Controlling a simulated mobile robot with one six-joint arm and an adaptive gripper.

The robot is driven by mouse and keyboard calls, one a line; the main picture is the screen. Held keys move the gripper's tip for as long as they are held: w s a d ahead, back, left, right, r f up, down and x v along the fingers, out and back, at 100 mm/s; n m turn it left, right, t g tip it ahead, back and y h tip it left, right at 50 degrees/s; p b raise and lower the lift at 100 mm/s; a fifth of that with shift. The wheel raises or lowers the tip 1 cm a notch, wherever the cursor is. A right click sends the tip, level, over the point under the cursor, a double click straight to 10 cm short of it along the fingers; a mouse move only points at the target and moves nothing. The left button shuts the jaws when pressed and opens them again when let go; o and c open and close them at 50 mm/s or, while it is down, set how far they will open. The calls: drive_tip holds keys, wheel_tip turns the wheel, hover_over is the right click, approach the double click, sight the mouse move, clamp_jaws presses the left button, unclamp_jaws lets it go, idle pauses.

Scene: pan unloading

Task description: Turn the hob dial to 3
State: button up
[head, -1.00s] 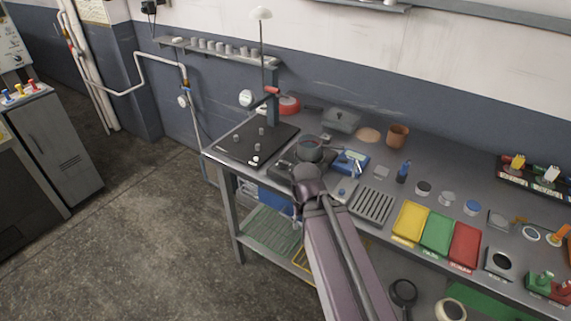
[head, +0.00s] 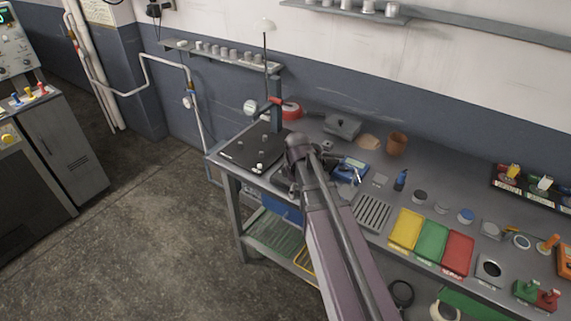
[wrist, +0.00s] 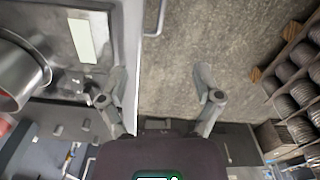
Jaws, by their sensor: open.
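In the wrist view a shiny metal pan (wrist: 20,75) stands at the left on a grey metal surface, which seems to be the hob top (wrist: 115,18), with a pale plate (wrist: 88,38) on it. A small dark part (wrist: 88,86), possibly the dial, shows close to the left finger; its setting cannot be read. My gripper (wrist: 160,82) is open and empty, its left finger over the hob's edge and its right finger over the floor. In the head view my arm hides the gripper and most of the hob (head: 281,181).
A black board (head: 240,153) with small pegs lies at the bench's left end, beside an upright post (head: 276,115). A blue device (head: 350,168), a slotted grate (head: 371,213) and yellow (head: 405,229), green and red trays are to the right. Open floor lies in front.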

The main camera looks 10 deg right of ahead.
drive_tip(key=w+r+n+p, duration=0.8)
drive_tip(key=w+r+n, duration=0.1)
drive_tip(key=w+n, duration=0.6)
drive_tip(key=shift+a+r+n, duration=0.15)
drive_tip(key=shift+a+n, duration=0.15)
drive_tip(key=shift+a, duration=0.05)
drive_tip(key=shift+f, duration=0.25)
wheel_tip(320, 180, down, 13)
drive_tip(key=b, duration=1.3)
drive_tip(key=shift+f, duration=0.15)
drive_tip(key=shift+d, duration=0.1)
drive_tip(key=c, duration=1.1)
